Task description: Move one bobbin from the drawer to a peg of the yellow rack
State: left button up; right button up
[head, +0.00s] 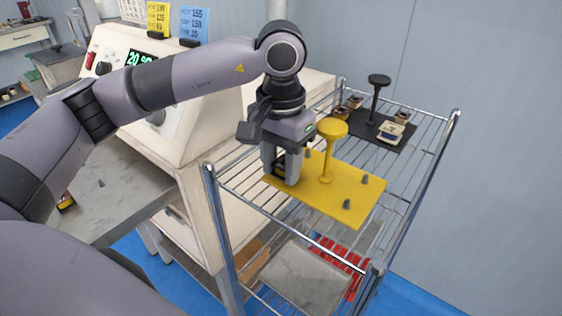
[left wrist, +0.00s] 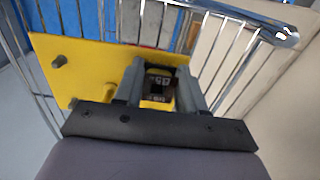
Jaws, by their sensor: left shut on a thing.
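The yellow rack (head: 338,196) is a flat plate with several short grey pegs and a tall yellow post with a round top (head: 332,129). It lies on the wire shelf and also shows in the left wrist view (left wrist: 90,62). My left gripper (head: 284,180) points down over the rack's left end. It is shut on a dark bobbin with a yellow label (left wrist: 159,84), low over the plate. The fingers hide most of the bobbin in the head view, and I cannot tell whether it is around a peg. I cannot make out the drawer. My right gripper is not in view.
A black rack (head: 372,127) with a black post and several bobbins stands behind the yellow one. Chrome corner posts (head: 222,235) and rails edge the shelf. A white machine (head: 150,95) is at the left. Red slotted holders (head: 343,262) lie below.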

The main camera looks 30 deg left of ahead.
pick_arm(q)
jog(key=shift+f, duration=0.2)
jog(key=o, duration=1.1)
jog(key=shift+r, duration=0.1)
jog(key=shift+r, duration=3.6)
